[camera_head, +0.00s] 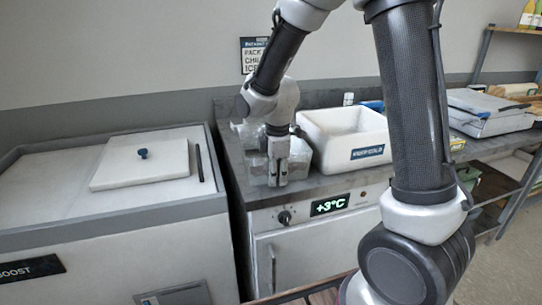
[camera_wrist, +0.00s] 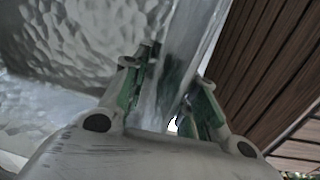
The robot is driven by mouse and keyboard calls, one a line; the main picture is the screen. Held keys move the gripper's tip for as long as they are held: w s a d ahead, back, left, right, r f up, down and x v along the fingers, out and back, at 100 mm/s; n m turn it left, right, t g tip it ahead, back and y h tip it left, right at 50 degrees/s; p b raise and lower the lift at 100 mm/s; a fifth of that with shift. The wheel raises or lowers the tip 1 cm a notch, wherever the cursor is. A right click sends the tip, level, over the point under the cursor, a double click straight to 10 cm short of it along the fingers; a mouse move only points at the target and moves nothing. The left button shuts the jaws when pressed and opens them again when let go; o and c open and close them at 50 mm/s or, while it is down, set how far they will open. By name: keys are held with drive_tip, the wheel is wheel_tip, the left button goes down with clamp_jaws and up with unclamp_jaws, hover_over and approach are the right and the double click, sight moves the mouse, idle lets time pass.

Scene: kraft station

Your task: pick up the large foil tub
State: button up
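The large foil tub (camera_head: 257,166) stands near the front left of the dark worktop, partly hidden by my gripper and wrist. In the wrist view its dimpled silvery foil (camera_wrist: 80,35) fills the upper left, and a smooth side wall runs down between my fingers. My gripper (camera_head: 278,181) points down at the tub's front right side. In the wrist view my gripper (camera_wrist: 170,75) has its green-padded fingers close together, one on each side of that wall, and appears shut on it. The contact of the right finger is partly hidden. The tub appears to rest on the worktop.
A white bin (camera_head: 345,142) with a blue label stands close to the right of my gripper. Behind the tub are other shiny containers, hard to make out. A white chest with a lid (camera_head: 140,168) is at left. The oven-like cabinet (camera_head: 310,250) is below the worktop.

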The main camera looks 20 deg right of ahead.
clamp_jaws()
